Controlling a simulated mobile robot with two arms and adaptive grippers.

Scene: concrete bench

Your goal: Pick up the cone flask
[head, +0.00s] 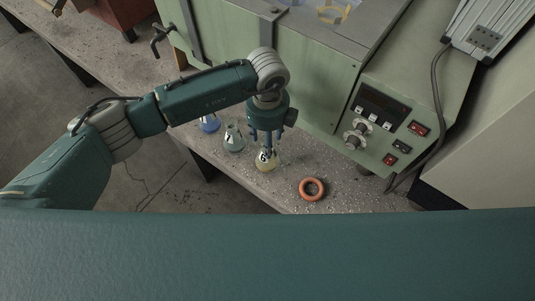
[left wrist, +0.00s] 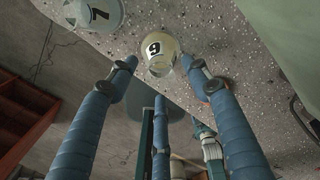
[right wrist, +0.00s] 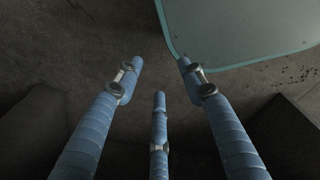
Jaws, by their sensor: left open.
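A pale yellow cone flask (head: 266,161) with a dark number stands upright on the concrete bench. My left gripper (head: 266,138) points down right above it, fingers spread around its upper part. In the left wrist view the yellow flask (left wrist: 160,52), its number reading 9 or 6, lies just beyond the open fingertips; contact cannot be told. A grey-green flask (head: 234,139) marked 7 and a blue flask (head: 209,124) stand to its left. My right gripper (right wrist: 159,68) is open and empty over the dark floor and is outside the head view.
An orange ring (head: 312,189) lies on the bench to the right of the yellow flask. A large green machine (head: 310,85) with a control panel stands behind. The bench's front edge is close to the flasks.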

